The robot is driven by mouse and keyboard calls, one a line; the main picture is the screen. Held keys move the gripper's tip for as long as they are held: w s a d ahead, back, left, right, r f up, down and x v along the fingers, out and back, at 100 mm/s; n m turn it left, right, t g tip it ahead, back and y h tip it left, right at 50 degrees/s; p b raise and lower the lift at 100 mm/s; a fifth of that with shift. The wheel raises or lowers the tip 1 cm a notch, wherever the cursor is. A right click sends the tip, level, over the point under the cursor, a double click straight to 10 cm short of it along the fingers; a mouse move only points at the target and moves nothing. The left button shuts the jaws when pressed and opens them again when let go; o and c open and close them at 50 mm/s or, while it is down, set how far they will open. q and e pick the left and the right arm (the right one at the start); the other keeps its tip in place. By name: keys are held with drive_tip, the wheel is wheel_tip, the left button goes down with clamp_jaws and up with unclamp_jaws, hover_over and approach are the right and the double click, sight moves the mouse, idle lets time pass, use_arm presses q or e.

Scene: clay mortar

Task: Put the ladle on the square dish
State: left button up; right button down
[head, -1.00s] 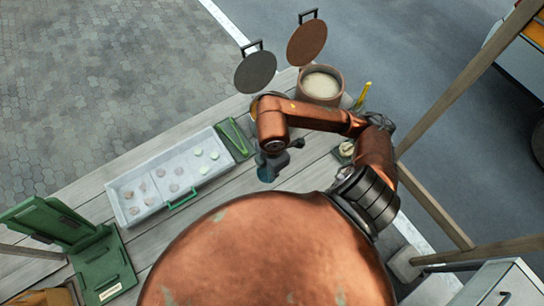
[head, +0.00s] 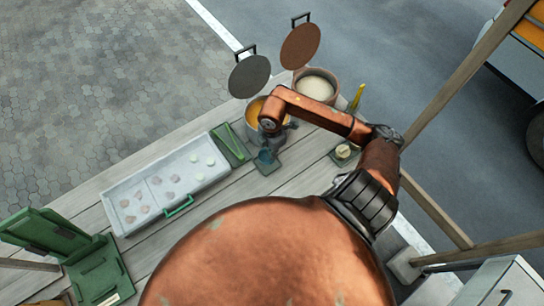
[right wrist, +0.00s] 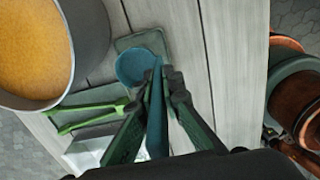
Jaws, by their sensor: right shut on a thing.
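The blue ladle (right wrist: 133,66) shows its round bowl and its handle in the right wrist view. My right gripper (right wrist: 166,84) is shut on the handle. The bowl is over the grey-green square dish (right wrist: 154,42); I cannot tell whether it touches. In the head view the ladle (head: 265,156) shows small and blue over the square dish (head: 273,169), below my right gripper (head: 281,133). My right arm covers part of the area behind it. My left gripper is not in view.
A pot of orange soup (right wrist: 35,50) stands close beside the dish. A green tray with tongs (head: 230,144) and a white tray (head: 130,217) of round pieces lie to the left. A pot of pale contents (head: 318,84) stands behind. Bare planks lie right of the dish.

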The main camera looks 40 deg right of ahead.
sight(272, 163)
drive_tip(key=shift+f, duration=1.4)
drive_tip(key=shift+f, duration=0.15)
drive_tip(key=c, duration=2.1)
unclamp_jaws()
wheel_tip(272, 163, up, 12)
drive_tip(key=shift+s+a+r, duration=0.1)
drive_tip(key=shift+r, duration=0.05)
